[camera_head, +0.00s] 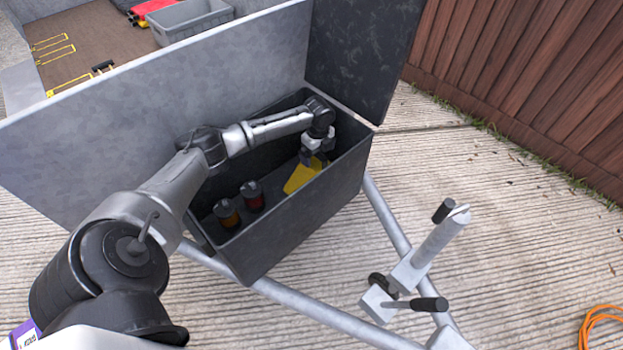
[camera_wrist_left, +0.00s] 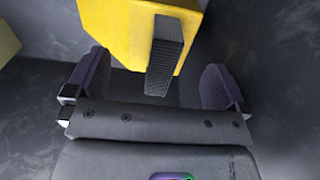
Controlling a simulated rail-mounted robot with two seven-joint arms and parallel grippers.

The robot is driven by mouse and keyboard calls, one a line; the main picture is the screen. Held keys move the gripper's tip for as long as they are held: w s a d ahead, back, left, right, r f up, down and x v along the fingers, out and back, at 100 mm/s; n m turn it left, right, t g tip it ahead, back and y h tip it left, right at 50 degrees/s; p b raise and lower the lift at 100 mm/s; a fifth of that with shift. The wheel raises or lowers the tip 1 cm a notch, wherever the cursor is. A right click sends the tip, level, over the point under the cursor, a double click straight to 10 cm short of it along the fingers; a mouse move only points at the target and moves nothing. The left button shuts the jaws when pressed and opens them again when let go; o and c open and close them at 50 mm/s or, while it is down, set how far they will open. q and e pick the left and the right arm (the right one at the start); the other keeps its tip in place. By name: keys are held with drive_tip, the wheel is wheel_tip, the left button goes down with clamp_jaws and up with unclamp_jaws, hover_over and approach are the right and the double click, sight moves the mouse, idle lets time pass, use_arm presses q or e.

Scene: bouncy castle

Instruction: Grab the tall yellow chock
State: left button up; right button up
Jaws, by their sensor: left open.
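A yellow chock (camera_head: 300,179) stands inside the dark grey box, towards its right end. It also shows at the top of the left wrist view (camera_wrist_left: 125,30), with a dark ribbed bar (camera_wrist_left: 165,55) on its near side. My left gripper (camera_head: 311,160) reaches down into the box over the chock and hides part of it. In the left wrist view the fingers (camera_wrist_left: 155,85) are spread wide, one on each side of the bar's lower end, with gaps on both sides. My right gripper is not in view.
The grey box (camera_head: 292,234) has high walls, with its lid (camera_head: 262,48) raised behind. Two dark canisters, one orange-banded (camera_head: 227,214) and one red-banded (camera_head: 252,196), stand left in the box. A pale yellow piece (camera_wrist_left: 8,42) shows at the wrist view's left edge.

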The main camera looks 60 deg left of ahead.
sight(308, 174)
use_arm(q)
wheel_tip(308, 174, down, 3)
drive_tip(key=shift+d+f+b, duration=0.1)
drive_tip(key=shift+b, duration=0.65)
drive_tip(key=shift+c, duration=0.4)
drive_tip(key=c, duration=1.6)
